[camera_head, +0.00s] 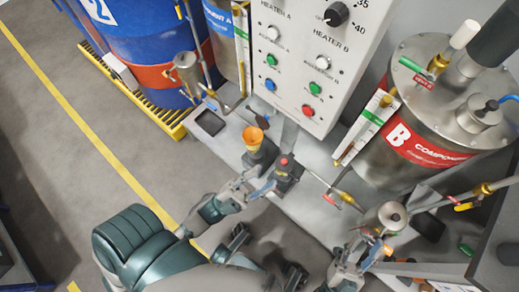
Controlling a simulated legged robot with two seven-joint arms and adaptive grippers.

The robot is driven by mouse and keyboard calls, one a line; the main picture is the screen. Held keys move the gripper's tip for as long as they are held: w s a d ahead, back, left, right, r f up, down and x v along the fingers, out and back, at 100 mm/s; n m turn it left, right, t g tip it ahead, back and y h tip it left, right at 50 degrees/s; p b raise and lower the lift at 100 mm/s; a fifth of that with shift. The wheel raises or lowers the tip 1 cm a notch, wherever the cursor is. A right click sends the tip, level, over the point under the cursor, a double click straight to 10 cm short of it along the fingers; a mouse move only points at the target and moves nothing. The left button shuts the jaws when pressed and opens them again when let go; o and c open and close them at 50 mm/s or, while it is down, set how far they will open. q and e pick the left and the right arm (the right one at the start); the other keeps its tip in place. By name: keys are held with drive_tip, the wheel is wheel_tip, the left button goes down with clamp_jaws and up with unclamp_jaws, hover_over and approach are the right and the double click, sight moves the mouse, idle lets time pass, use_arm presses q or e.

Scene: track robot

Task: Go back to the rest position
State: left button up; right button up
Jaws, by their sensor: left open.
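My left gripper (258,186) reaches in from the left and is open. It is just below a black fixture that has an orange funnel-shaped cup (253,137) and a red button (284,161). Whether the gripper touches the fixture, I cannot tell. My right gripper (368,257) is at the lower right, below a small metal cylinder (385,216). Its finger gap is too small and cluttered to judge.
A control panel (310,60) with knobs and coloured buttons stands at top centre. A steel tank (440,105) with a red "B" label is at right. A blue drum (150,30) stands on a yellow pallet at upper left. The floor at left is clear.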

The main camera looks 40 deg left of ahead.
use_arm(q)
drive_tip(key=n+t+y, duration=0.1)
drive_tip(key=n+y, duration=0.2)
drive_tip(key=n, duration=0.2)
drive_tip(key=w+a+n+t+y, duration=0.1)
drive_tip(key=n+y, duration=0.3)
drive_tip(key=n, duration=0.1)
drive_tip(key=f+n+t+y, duration=0.1)
drive_tip(key=n+t+y, duration=0.1)
drive_tip(key=n+y, duration=0.2)
drive_tip(key=shift+w+a+n, duration=0.2)
drive_tip(key=shift+w+n, duration=0.2)
drive_tip(key=shift+n, duration=0.3)
